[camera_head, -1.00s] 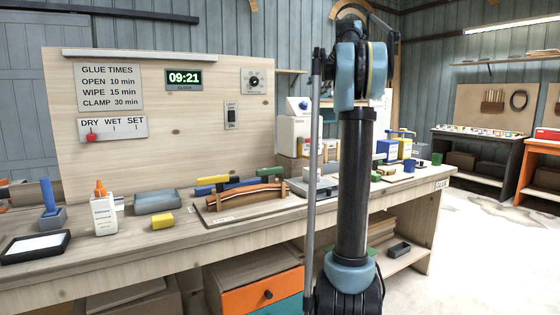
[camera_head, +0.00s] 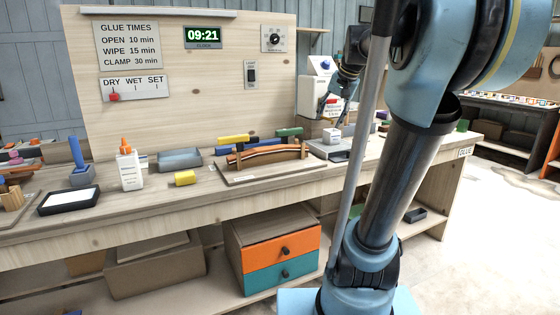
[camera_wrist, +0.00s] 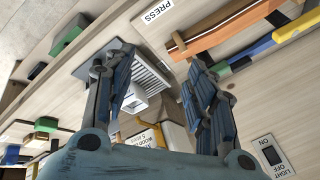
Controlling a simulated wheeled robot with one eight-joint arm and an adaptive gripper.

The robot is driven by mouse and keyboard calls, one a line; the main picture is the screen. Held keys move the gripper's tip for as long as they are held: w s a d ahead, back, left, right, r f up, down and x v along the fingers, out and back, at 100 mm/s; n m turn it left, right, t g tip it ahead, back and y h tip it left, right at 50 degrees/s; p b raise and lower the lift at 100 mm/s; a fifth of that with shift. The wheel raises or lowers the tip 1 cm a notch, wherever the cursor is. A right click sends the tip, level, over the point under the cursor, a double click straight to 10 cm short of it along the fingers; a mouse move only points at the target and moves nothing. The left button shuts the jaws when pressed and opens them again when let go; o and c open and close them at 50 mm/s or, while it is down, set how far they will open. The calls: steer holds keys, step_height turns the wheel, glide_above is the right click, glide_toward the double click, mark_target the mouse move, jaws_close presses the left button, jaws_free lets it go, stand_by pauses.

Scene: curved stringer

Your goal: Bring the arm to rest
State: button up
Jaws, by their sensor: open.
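My gripper (camera_head: 333,106) hangs above the back right part of the workbench (camera_head: 200,215), pointing down. In the wrist view its two dark fingers stand apart with nothing held between them (camera_wrist: 160,62). My arm leans to the right across the head view and hides part of the bench. A small white box (camera_head: 332,135) is below the gripper, apart from it, by a flat grey device (camera_head: 330,152). The curved wooden strip (camera_head: 268,154) lies in its form on a board to the left, and shows at the top of the wrist view (camera_wrist: 225,25).
Yellow, blue and green clamps (camera_head: 233,140) lie behind the strip. A large white container (camera_head: 318,85) stands close behind the gripper. A glue bottle (camera_head: 129,168), a grey tray (camera_head: 180,160) and a yellow block (camera_head: 184,178) are at left. Drawers (camera_head: 280,250) sit below.

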steer(key=s+d+f+n+g+h, duration=0.1)
steer(key=s+f+n, duration=0.3)
steer(key=s+f, duration=2.1)
step_height(320, 180, down, 5)
steer(key=shift+s+d+r+g+h, duration=0.15)
steer(key=shift+s+r+g+h, duration=0.1)
steer(key=shift+g+h, duration=0.55)
